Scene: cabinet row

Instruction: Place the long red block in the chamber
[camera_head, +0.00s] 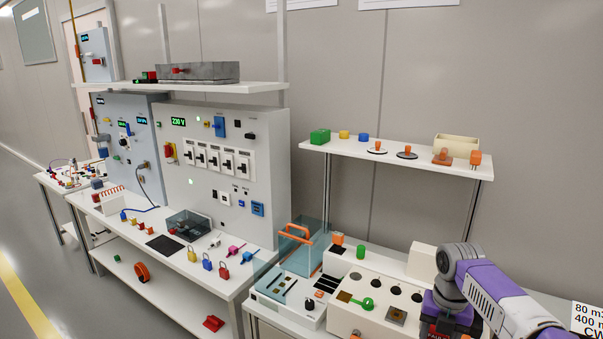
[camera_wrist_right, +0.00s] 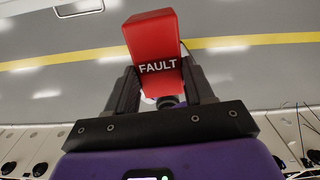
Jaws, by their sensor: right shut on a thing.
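My right gripper (camera_wrist_right: 157,85) is shut on a long red block (camera_wrist_right: 155,50) marked FAULT, shown in the right wrist view. The block sticks out past the fingers. In the head view, the block's red face (camera_head: 438,331) shows at the bottom edge, below my purple wrist, beside the cream control box. A bluish transparent chamber (camera_head: 312,258) with an orange handle stands on the bench left of that box. It looks like the chamber, but its inside is hard to make out. My left gripper is not in view.
The cream box (camera_head: 372,312) carries black knobs and a green knob (camera_head: 367,303) between my right arm and the chamber. A white block (camera_head: 421,262) stands behind it. A shelf (camera_head: 400,163) with small parts overhangs the back. The left bench holds panels and padlocks.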

